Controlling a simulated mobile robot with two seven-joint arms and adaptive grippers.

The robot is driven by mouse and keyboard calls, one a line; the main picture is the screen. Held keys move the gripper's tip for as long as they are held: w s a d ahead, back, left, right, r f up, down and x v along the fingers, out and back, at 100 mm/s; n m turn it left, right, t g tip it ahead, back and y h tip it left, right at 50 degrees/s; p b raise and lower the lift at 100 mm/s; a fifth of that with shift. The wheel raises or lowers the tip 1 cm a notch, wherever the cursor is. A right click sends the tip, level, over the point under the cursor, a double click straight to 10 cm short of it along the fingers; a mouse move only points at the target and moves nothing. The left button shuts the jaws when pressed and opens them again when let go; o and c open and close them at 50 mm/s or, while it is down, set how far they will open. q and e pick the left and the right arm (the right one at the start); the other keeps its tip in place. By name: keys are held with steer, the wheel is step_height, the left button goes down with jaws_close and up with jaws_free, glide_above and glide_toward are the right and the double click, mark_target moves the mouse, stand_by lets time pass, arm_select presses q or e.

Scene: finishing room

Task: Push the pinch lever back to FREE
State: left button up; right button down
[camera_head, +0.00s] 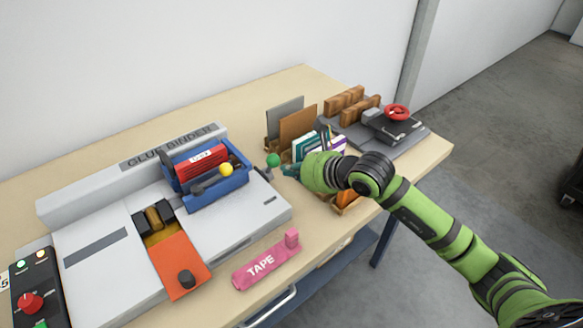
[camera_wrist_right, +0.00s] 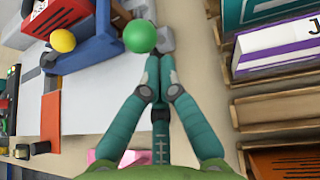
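The glue binder (camera_head: 110,245) lies on the bench at left, with a blue clamp (camera_head: 222,192) holding a red block (camera_head: 201,162). A lever with a green ball knob (camera_head: 273,160) stands at the binder's right end; the knob also shows in the right wrist view (camera_wrist_right: 140,38). A second lever has a yellow ball knob (camera_head: 226,169). No FREE marking is readable, so I cannot tell which is the pinch lever. My right gripper (camera_head: 288,171) is shut and empty, its teal fingertips together right beside the green knob; contact is unclear. My left gripper is out of view.
A pink TAPE pouch (camera_head: 262,265) lies in front of the binder. Book racks (camera_head: 345,204) stand close to my right gripper. A grey press with a red handwheel (camera_head: 397,112) is at the back right. A control box with a red knob (camera_head: 30,303) is at front left.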

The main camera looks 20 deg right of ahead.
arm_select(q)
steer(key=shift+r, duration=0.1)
arm_select(e)
steer(key=shift+r, duration=0.1)
arm_select(q)
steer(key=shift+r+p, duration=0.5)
steer(key=shift+p, duration=0.1)
arm_select(e)
steer(key=shift+w+r+g, duration=0.2)
steer(key=shift+r+g, duration=0.05)
steer(key=shift+g, duration=0.15)
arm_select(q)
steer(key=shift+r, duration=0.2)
arm_select(e)
steer(key=shift+w+a+r, duration=0.1)
steer(key=shift+r, duration=0.05)
